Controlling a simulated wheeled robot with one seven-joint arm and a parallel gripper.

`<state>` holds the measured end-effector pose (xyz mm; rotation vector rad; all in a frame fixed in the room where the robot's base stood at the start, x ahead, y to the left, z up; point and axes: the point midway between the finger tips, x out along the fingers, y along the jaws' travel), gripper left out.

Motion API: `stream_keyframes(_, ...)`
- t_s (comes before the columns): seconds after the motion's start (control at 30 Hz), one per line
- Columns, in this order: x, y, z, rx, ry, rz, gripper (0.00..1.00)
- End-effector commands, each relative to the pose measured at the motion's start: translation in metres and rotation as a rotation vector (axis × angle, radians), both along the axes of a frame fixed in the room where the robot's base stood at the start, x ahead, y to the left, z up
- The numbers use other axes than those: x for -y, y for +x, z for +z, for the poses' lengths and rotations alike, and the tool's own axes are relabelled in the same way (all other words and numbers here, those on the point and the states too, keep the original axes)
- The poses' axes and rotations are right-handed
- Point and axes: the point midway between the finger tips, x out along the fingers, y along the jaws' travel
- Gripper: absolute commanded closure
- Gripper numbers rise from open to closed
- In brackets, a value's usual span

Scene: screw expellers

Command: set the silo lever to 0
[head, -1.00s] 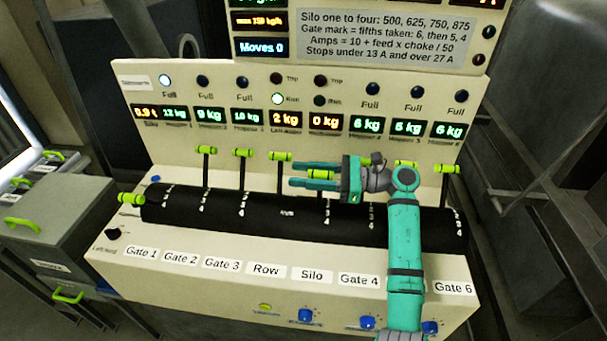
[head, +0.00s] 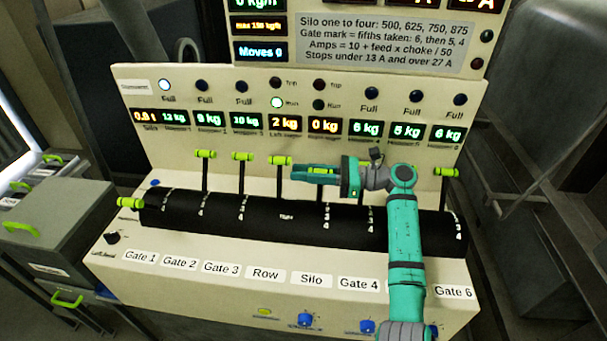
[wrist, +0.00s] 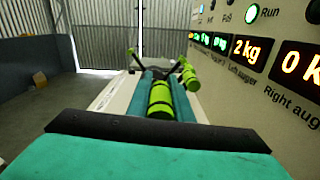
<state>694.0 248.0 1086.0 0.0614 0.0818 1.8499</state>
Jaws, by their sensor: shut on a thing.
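The silo lever has a lime-green cylindrical handle (head: 321,170), which also shows in the wrist view (wrist: 160,99). It stands above the black drum (head: 262,222), roughly above the "Silo" label (head: 311,279). My gripper (head: 308,172) comes from the right and is shut on this handle, with a teal finger along each side.
The row lever (head: 281,160) stands just left of my fingertips. Gate 2 (head: 205,154) and gate 3 (head: 242,156) levers stand further left. The gate 1 lever (head: 130,203) sits low. The gate 6 lever (head: 447,171) is at right. My arm hides levers between.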

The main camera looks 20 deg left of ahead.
Motion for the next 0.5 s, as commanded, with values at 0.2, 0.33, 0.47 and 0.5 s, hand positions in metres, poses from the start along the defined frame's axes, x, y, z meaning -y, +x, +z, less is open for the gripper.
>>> stream_keyframes(0.2,0.0004,0.0001,0.0001,0.001,0.0,-0.001,0.62)
stream_keyframes(0.33,0.0004,0.0001,0.0001,0.001,0.0,-0.001,0.62)
stream_keyframes(0.47,0.0019,0.0007,0.0001,0.001,0.0,-0.001,0.62)
stream_keyframes(0.5,0.004,0.0014,0.0002,0.001,0.0,-0.002,0.62)
